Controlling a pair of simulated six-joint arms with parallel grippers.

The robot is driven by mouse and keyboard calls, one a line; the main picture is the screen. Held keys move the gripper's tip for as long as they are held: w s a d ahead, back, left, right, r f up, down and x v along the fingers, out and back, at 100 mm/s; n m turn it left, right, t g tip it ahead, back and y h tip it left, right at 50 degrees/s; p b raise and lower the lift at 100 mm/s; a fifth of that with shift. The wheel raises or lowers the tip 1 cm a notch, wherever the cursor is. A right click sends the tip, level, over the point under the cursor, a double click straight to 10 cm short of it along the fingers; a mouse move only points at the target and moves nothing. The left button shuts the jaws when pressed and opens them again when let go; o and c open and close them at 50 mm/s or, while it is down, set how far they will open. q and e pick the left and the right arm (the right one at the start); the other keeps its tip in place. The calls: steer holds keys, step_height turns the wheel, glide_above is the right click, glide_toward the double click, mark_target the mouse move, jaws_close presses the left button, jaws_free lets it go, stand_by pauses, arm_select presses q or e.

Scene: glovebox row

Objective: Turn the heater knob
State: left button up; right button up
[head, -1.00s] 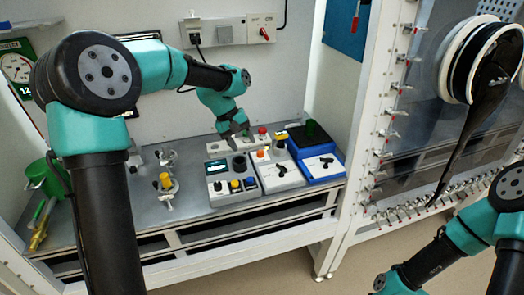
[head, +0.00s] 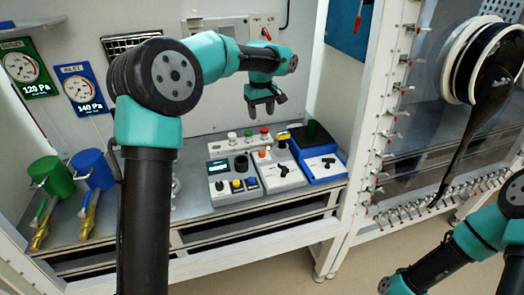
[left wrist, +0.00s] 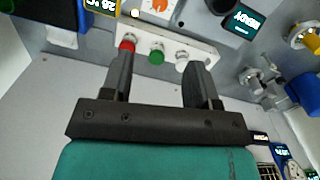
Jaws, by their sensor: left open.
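My left gripper (head: 263,108) hangs above and behind the bench instruments, fingers pointing down, apart and empty. In the left wrist view its two fingers (left wrist: 160,80) are spread, with a white strip of red, green and white buttons beyond them. A middle grey unit (head: 296,180) carries a black knob (head: 283,170) and an orange dial (head: 263,154). A blue unit (head: 334,174) beside it carries another black knob (head: 328,161). I cannot tell for certain which is the heater knob. The gripper touches neither. My right gripper is out of view.
The button strip (head: 225,147) lies behind the units. A grey unit with a screen (head: 217,169) stands at left. Green (head: 48,178) and blue (head: 92,168) cylinders stand far left. A white frame (head: 354,150) borders the right.

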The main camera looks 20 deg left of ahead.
mark_target(262, 151)
arm_select(q)
step_height(262, 151, down, 17)
steer(key=shift+w+r, duration=0.1)
stand_by(0.5)
steer(key=shift+c, duration=0.4)
steer(key=c, duration=0.9)
steer(key=shift+o, duration=0.2)
steer(key=shift+m, duration=0.4)
steer(key=m, duration=1.1)
